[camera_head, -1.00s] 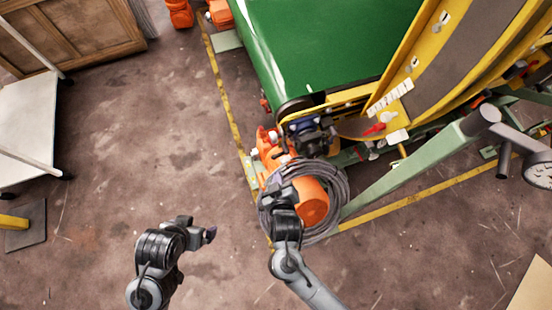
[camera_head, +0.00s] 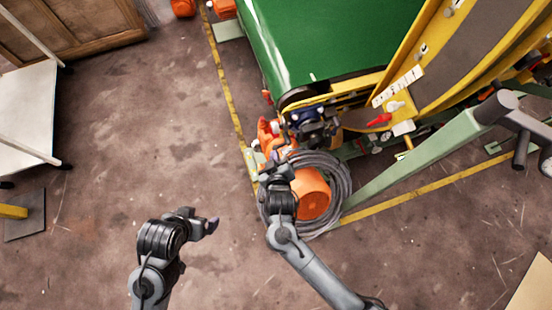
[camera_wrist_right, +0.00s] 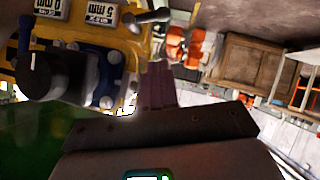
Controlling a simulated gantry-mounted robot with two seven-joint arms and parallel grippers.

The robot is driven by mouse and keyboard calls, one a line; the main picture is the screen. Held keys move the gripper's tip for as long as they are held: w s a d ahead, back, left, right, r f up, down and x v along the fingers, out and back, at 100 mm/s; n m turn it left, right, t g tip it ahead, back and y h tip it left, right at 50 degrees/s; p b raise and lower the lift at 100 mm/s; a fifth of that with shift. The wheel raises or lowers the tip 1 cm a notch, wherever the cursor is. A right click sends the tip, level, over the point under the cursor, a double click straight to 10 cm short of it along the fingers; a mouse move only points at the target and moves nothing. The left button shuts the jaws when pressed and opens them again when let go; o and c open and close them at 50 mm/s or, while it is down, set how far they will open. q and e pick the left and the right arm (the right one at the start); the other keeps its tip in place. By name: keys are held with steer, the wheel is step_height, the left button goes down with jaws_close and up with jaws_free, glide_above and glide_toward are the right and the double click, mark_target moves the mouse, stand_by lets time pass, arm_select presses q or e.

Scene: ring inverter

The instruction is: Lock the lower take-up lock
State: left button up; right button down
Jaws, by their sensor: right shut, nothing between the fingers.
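I cannot make out for certain which part is the lower take-up lock. A dark and blue mechanism (camera_head: 312,122) sits at the near corner of the green machine in the head view. In the right wrist view a blue bracket (camera_wrist_right: 97,85) with a black knob (camera_wrist_right: 45,76) is on a yellow plate, left of the fingers. A lever with a dark ball end shows above. My right gripper (camera_wrist_right: 160,82) is shut and empty, apart from the bracket. In the head view my right gripper (camera_head: 279,166) is just below-left of the mechanism. My left gripper (camera_head: 212,224) is over bare floor.
A grey cable coil (camera_head: 343,182) around an orange drum (camera_head: 312,194) lies beside my right arm. A red handle (camera_head: 380,119) is on the yellow frame. A green beam (camera_head: 415,162) slants at right.

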arm_select(q)
steer(key=f+b, duration=0.3)
steer(key=f, duration=0.1)
steer(key=shift+a+f+b, duration=0.2)
steer(key=shift+b, duration=0.1)
arm_select(e)
steer(key=w+f, duration=0.5)
steer(key=f, duration=0.1)
steer(key=shift+w+d, duration=0.15)
steer(key=shift+d, duration=0.2)
arm_select(q)
steer(key=shift+d+r, duration=0.1)
steer(key=shift+d, duration=0.05)
